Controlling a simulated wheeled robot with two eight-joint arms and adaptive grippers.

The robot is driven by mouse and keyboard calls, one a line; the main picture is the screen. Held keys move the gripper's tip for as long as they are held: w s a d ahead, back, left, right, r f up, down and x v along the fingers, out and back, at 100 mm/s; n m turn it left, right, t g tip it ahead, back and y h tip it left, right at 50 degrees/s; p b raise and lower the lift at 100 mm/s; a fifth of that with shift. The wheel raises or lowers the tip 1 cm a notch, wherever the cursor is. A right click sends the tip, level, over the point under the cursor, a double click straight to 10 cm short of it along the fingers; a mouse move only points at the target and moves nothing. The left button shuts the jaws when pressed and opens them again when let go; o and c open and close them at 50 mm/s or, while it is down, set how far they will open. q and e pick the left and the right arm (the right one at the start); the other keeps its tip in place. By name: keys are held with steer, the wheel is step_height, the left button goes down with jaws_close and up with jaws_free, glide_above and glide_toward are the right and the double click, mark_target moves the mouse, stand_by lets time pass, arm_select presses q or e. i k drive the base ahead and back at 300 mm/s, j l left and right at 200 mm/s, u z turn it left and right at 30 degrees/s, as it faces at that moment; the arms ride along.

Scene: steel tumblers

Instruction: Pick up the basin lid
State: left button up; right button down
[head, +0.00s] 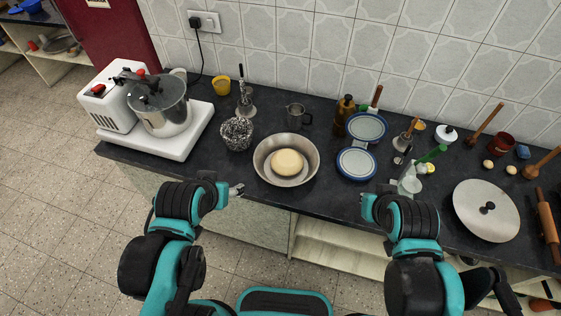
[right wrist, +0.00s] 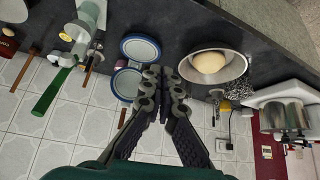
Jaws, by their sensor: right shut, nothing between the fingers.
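The basin lid (head: 487,209), a round pale metal disc with a black knob, lies on the dark counter at the right in the head view. What looks like its edge shows at the top left corner of the right wrist view (right wrist: 13,10). The metal basin (head: 262,170) stands mid-counter with a ball of dough in it. My right gripper (right wrist: 165,72) is shut and empty, to the left of the lid in the head view and apart from it. My left gripper (head: 237,189) is at the counter's front edge, below the basin; its finger gap is unclear.
A green-handled glass item (head: 411,181) stands between my right arm and the lid. Two blue-rimmed pans (head: 357,163) lie left of it. A rolling pin (head: 547,226) lies right of the lid. A white machine with a steel pot (head: 160,105) stands at the left.

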mark_target(482, 207)
steer(key=u, duration=0.1)
steer(key=l+u, duration=0.1)
steer(key=l, duration=1.8)
